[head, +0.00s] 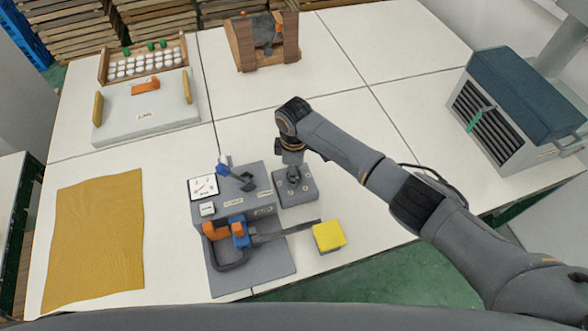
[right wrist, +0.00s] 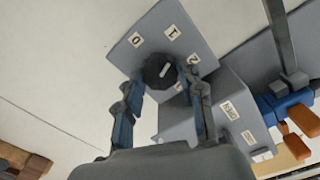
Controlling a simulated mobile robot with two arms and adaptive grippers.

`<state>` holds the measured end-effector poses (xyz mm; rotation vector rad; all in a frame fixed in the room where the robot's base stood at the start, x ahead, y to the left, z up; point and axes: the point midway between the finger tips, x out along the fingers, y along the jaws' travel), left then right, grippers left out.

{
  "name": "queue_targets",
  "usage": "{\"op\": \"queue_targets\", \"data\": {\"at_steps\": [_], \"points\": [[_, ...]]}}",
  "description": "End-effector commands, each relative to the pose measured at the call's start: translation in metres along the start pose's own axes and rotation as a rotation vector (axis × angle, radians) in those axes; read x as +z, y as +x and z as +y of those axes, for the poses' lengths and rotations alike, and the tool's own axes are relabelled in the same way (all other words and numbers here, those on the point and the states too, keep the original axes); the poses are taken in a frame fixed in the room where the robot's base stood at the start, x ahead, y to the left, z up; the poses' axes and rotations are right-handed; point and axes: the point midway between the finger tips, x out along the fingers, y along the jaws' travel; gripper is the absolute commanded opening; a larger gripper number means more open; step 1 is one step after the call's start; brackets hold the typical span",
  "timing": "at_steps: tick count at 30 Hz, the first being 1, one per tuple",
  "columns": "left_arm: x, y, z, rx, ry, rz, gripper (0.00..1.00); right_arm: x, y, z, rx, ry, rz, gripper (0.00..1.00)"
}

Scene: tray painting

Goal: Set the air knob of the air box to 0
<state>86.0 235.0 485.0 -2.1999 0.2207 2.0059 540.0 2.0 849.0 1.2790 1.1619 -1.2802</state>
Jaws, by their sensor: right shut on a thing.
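The air box is a small grey box (head: 305,190) in the middle of the table. In the right wrist view its sloped face (right wrist: 137,58) carries white labels, with 0 at the upper left, 1 at the top and 2 at the right. The black air knob (right wrist: 160,72) has a white mark that points to the upper right, seemingly between 1 and 2. My right gripper (head: 292,174) reaches down over the box, with its fingers (right wrist: 161,82) on both sides of the knob, shut on it. The knob is mostly hidden in the head view. My left gripper is not in view.
A yellow block (head: 328,236) lies in front. A mustard cloth (head: 95,240), a white-topped tray (head: 147,112) and a vented box (head: 515,100) lie farther out.

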Motion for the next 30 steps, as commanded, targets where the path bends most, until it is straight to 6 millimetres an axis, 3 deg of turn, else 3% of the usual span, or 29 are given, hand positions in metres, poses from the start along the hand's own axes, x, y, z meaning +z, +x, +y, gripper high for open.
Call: {"op": "queue_targets", "data": {"at_steps": [30], "points": [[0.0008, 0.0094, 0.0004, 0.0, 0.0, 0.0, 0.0, -0.0002, 0.0009, 0.0, 0.0, -0.945, 0.001, 0.06]]}}
